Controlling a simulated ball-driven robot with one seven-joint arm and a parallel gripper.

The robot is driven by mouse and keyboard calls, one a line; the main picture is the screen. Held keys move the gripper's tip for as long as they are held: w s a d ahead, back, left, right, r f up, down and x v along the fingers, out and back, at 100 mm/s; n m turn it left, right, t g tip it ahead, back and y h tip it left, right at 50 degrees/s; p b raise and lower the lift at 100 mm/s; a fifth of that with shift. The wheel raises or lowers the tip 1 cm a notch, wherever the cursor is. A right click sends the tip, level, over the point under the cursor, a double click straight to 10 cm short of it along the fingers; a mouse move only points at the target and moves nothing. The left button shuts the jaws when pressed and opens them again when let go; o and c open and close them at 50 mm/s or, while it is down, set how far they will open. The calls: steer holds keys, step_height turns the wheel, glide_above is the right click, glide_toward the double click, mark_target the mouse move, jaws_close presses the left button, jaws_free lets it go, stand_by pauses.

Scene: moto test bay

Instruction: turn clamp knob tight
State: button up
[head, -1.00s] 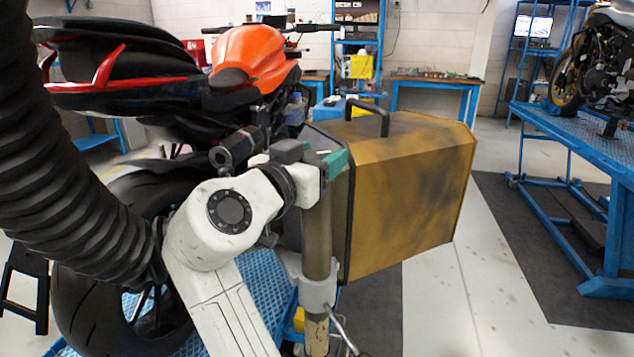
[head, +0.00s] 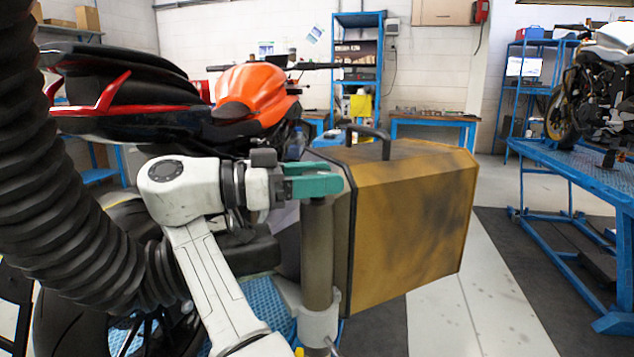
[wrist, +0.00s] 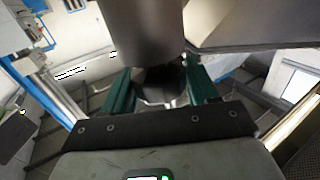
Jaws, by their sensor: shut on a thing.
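My gripper (head: 318,186), with teal fingers, is at the upper part of an upright brown-grey post (head: 317,255) in the head view. A light grey collar (head: 318,325) sits low on the post. In the wrist view my gripper (wrist: 160,92) has its two green fingers on either side of a dark rounded piece, which looks like the clamp knob (wrist: 163,76). They are shut on it. The post (wrist: 150,30) fills the top of the wrist view above the knob. In the head view the fingers hide the knob, so its turn angle cannot be told.
A scuffed yellow case (head: 415,215) with a black handle stands close to the right of the post. A motorcycle with an orange tank (head: 255,90) is behind and left. A blue lift bench (head: 585,150) bears another motorcycle at right. Floor between is free.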

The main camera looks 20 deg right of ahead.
steer(key=shift+f+m+g, duration=0.1)
steer(key=shift+m+g, duration=0.3)
steer(key=shift+g, duration=0.3)
steer(key=o, duration=1)
steer(key=shift+c, duration=0.2)
